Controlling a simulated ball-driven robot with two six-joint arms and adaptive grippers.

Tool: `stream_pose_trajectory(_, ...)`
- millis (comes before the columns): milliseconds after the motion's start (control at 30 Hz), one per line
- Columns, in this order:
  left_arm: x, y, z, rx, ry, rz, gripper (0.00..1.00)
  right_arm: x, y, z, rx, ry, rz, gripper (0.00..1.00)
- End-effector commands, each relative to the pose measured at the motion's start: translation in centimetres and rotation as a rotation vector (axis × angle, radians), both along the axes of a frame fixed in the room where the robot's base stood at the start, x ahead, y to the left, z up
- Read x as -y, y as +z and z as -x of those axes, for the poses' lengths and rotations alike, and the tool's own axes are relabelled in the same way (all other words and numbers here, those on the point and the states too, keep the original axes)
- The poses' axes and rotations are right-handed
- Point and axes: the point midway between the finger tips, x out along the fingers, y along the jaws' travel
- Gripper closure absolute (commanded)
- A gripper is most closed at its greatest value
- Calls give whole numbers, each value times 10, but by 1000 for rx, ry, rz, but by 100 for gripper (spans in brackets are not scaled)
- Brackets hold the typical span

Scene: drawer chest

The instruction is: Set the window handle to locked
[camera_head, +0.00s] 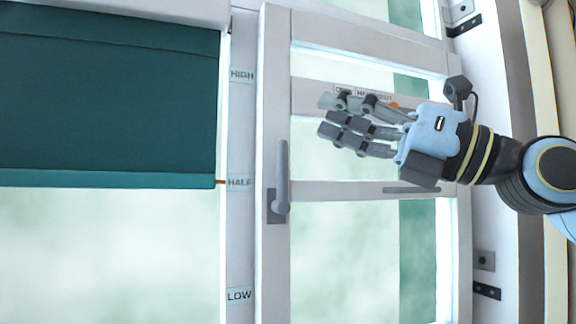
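The window handle (282,165) is a grey lever on the left upright of the white window frame. It points straight up from its dark base plate (276,206). My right gripper (324,116) comes in from the right, in front of the window's upper crossbar. Its fingers point left towards the handle's side, above the handle's top end, and are spread apart with nothing seen between them. It looks apart from the handle. My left gripper is not in view.
A dark green blind (108,95) hangs at left, with an orange pointer (220,182) at the HALF label. HIGH and LOW labels are on the same post. A label strip (362,92) on the crossbar is partly covered by my gripper. A grey bar (412,190) sits on the lower crossbar.

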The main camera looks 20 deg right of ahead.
Motion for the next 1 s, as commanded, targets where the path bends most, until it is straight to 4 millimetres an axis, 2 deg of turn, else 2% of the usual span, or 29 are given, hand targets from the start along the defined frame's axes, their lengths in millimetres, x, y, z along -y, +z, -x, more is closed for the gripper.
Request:
stream_pose_trajectory(33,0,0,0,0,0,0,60,2,-3,-8,23,-53,161,73)
stream_pose_trajectory(100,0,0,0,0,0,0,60,11,-11,-21,34,-138,346,73)
stream_pose_trajectory(200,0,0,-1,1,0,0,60,28,-16,-34,36,-237,507,73)
stream_pose_trajectory(267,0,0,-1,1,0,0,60,35,-16,-39,34,-273,556,73)
stream_pose_trajectory(533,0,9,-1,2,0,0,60,35,-15,-51,30,-300,576,73)
stream_pose_trajectory(767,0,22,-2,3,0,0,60,21,-15,-66,28,-292,574,73)
stream_pose_trajectory(1000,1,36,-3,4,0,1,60,3,-15,-90,27,-290,572,73)
